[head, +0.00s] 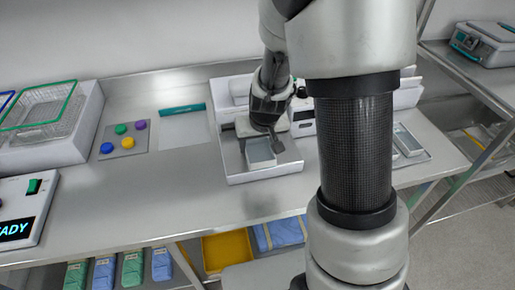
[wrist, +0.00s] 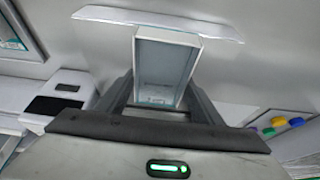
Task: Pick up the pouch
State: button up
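My gripper (head: 261,148) points down inside a white, low-walled tray (head: 262,178) on the steel bench. A small pale, box-shaped thing (head: 260,152) with a thin bluish edge stands between its two fingers. In the wrist view this pale thing (wrist: 165,68) is framed by a dark finger on each side, very close to its walls. Whether the fingers press on it, and whether it rests on the tray floor, I cannot tell. I cannot make out for sure that it is the pouch. Blue packages (head: 278,234) and green packages (head: 132,268) lie on the shelf below.
Wire baskets (head: 42,110) in a white holder and a panel with a green switch (head: 35,187) are at left. A plate with coloured knobs (head: 124,138) is left of the tray. Small metal trays (head: 406,142) lie at right. The bench front is clear.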

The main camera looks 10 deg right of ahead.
aim_at(258, 145)
notch_tip(258, 145, up, 8)
jog(key=shift+s+f+p, duration=0.1)
jog(key=shift+s+p, duration=0.05)
jog(key=shift+p, duration=0.9)
jog(key=s+b, duration=1.1)
jog(key=s, duration=0.8)
jog(key=shift+s+f+b, duration=0.25)
jog(key=shift+s+b, duration=0.1)
jog(key=shift+r, duration=0.1)
